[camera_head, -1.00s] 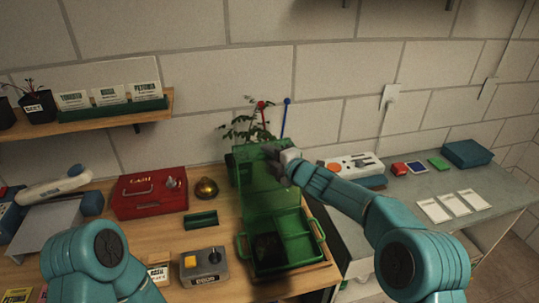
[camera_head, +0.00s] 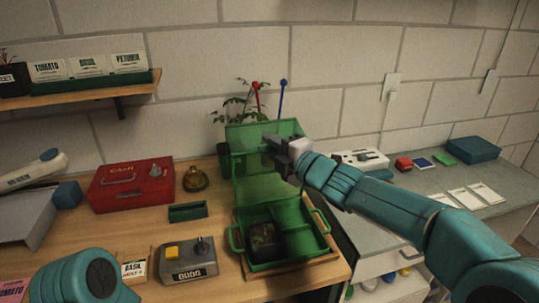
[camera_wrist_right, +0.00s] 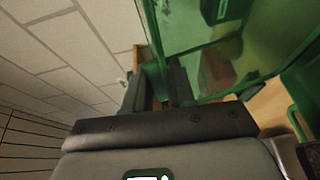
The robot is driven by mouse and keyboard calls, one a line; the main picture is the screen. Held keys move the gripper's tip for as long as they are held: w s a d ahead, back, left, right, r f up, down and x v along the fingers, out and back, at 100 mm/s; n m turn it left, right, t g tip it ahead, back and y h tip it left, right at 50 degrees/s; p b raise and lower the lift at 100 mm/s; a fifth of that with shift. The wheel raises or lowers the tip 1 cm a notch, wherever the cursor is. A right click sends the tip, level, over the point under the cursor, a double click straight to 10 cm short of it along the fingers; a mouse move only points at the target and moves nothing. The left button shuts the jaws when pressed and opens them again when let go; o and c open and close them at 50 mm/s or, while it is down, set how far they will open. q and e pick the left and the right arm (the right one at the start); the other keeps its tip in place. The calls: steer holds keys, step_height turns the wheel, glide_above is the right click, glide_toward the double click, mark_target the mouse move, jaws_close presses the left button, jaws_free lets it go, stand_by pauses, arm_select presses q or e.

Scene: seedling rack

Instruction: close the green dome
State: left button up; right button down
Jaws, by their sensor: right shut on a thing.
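The green dome (camera_head: 260,190) is a see-through green lid. It stands raised, open, at the back of a green tray with compartments (camera_head: 286,266). My right gripper (camera_head: 274,152) reaches in from the right and is shut on the dome near its upper part. In the right wrist view, the dome (camera_wrist_right: 190,30) fills the upper right, and my right gripper (camera_wrist_right: 157,80) has its fingers at the dome's edge.
Left of the tray are a grey box with a yellow button (camera_head: 188,262), a small green trough (camera_head: 188,212), a brass bell (camera_head: 196,179) and a red cash box (camera_head: 130,185). A plant (camera_head: 240,105) stands behind the dome. A grey counter (camera_head: 420,200) lies right.

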arm_select(q)
steer(key=shift+f+b, duration=1.65)
steer(key=shift+f, duration=0.65)
arm_select(e)
steer(key=shift+s+d+f, duration=0.2)
steer(key=shift+s, duration=0.5)
steer(key=shift+s+d+f, duration=0.2)
steer(key=shift+s+f, duration=0.05)
steer(key=shift+s, duration=0.5)
steer(key=shift+s+d+f, duration=0.2)
steer(key=shift+s, duration=0.5)
steer(key=c, duration=1.1)
jaws_free()
steer(key=shift+d, duration=0.15)
arm_select(q)
steer(key=shift+f, duration=0.15)
arm_select(e)
steer(key=v, duration=1.6)
